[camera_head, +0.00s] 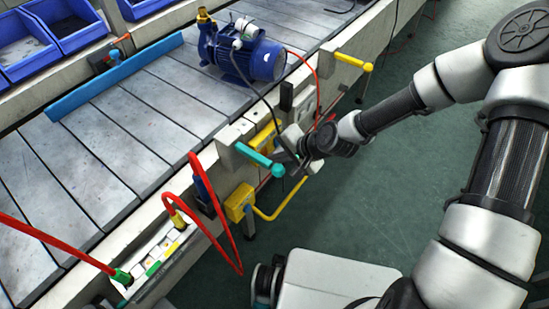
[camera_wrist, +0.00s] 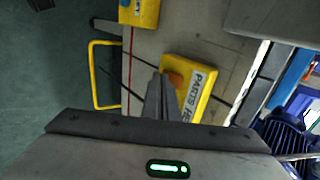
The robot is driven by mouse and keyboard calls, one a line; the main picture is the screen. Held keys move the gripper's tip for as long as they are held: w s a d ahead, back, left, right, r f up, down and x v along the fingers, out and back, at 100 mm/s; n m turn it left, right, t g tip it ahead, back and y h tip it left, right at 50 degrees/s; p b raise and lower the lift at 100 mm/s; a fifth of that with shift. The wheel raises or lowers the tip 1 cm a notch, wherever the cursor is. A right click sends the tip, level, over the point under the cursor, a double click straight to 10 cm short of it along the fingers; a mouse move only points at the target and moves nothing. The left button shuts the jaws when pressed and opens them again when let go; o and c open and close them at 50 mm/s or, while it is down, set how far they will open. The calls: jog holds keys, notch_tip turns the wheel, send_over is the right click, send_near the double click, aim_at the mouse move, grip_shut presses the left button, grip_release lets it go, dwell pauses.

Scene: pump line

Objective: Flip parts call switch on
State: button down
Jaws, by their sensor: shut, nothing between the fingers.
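In the head view my gripper (camera_head: 284,157) is at the line's side, below a yellow box (camera_head: 265,137) that is partly hidden by cables and my wrist.
A teal handle (camera_head: 259,159) sticks out close beside my gripper. Red and black cables hang nearby. A blue pump (camera_head: 252,60) stands on the conveyor. Green floor (camera_head: 400,175) is open to the right.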

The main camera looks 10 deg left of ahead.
jog(key=shift+a, duration=0.1)
jog(key=shift+w+a+f, duration=0.15)
jog(key=shift+a, duration=0.1)
dwell(0.4)
jog(key=shift+r+p, duration=0.7)
jog(key=shift+r, duration=0.2)
